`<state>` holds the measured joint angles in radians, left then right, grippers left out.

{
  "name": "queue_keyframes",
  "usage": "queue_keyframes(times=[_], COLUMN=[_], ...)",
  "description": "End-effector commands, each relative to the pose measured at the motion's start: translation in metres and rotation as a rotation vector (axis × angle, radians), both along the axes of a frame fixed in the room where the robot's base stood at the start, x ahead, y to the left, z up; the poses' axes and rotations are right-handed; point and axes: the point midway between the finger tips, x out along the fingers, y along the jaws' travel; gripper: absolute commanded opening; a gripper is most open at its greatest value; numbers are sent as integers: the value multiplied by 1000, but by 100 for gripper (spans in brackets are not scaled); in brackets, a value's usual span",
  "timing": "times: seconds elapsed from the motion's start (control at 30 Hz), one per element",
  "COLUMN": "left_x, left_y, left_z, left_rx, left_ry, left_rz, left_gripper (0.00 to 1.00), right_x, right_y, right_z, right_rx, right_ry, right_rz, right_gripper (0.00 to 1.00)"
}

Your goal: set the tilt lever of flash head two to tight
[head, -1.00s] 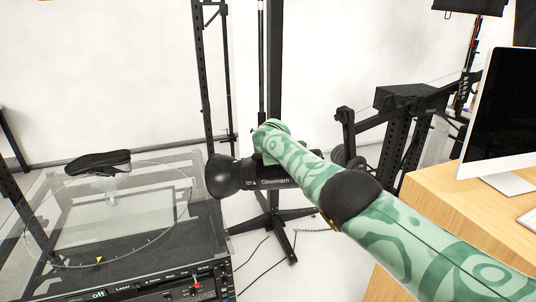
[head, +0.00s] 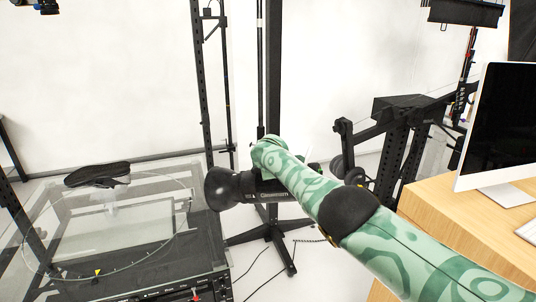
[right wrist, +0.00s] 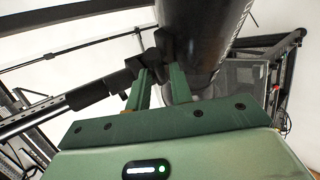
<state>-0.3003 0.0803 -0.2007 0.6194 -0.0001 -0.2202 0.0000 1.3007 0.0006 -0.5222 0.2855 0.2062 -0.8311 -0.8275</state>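A black flash head (head: 235,188) with a flared round front and white lettering on its side is mounted at the stand in the middle of the head view. The green-patterned end of my right arm reaches over its back part and hides its rear and any lever there. In the right wrist view, the dark cylindrical body (right wrist: 205,40) fills the top centre. My right gripper (right wrist: 158,55) has its two green fingers at small black parts (right wrist: 160,42) beside that body. The fingertips are close together; a lever between them cannot be made out. My left gripper is not in view.
A glass-topped turntable (head: 45,250) with a black shoe (head: 97,175) above it stands at the left. A wooden desk (head: 455,215) with a monitor (head: 500,125) is at the right. The black stand (head: 273,90) rises behind the flash head, with cables on the floor.

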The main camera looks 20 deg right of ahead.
Motion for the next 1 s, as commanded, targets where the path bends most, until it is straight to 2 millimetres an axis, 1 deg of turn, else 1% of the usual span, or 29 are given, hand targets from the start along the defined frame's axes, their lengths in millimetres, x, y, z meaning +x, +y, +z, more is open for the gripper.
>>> queue_keyframes(times=[0.03, 0.2, 0.37, 0.53, 0.57, 0.67, 0.7, 0.77, 1.0], left_x=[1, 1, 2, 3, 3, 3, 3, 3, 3], left_y=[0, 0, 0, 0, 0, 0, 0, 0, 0], left_z=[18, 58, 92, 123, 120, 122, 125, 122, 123], left_rx=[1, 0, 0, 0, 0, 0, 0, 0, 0], left_ry=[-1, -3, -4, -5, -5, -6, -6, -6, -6], left_rz=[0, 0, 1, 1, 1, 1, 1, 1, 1], left_gripper=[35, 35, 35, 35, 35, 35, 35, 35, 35], right_x=[-2, -11, -21, -42, -44, -57, -62, -70, -104], right_y=[0, 3, 6, 12, 14, 17, 18, 21, 29], right_z=[10, 19, 25, 39, 38, 44, 48, 52, 77], right_rx=[-1, -1, 1, 1, 2, 3, 2, 4, 1], right_ry=[1, 1, 2, 0, -2, 1, 0, 0, 2], right_rz=[0, 0, 3, 3, 5, 3, 2, 3, 3], right_gripper=[22, 22, 22, 22, 22, 22, 22, 22, 22])
